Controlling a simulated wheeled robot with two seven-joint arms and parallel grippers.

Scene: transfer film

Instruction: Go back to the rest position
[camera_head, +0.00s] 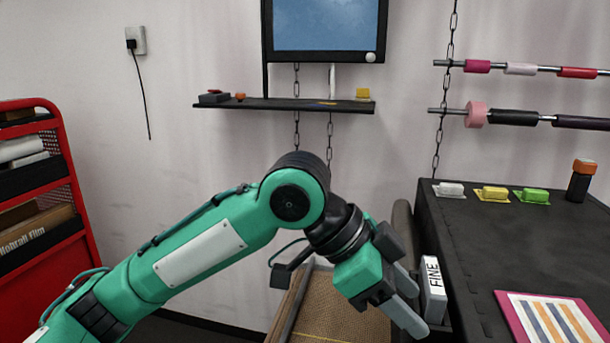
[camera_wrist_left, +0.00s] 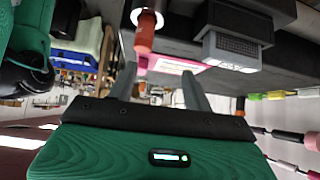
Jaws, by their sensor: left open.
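My left gripper (camera_head: 410,303) shows in the head view at the lower middle, at the end of my green left arm. Its two grey fingers are apart and point down to the right, beside the black table's left edge. In the left wrist view the gripper (camera_wrist_left: 160,92) also shows its fingers spread. I see nothing held between them. My right gripper is not in view.
The black table (camera_head: 470,240) bears several coloured blocks, a dark orange-topped bottle (camera_head: 581,180) and a striped sheet (camera_head: 550,318). A box marked FINE (camera_head: 433,288) is at its left side. A red cart (camera_head: 70,200) stands left. A brown box (camera_head: 335,315) lies below the arm.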

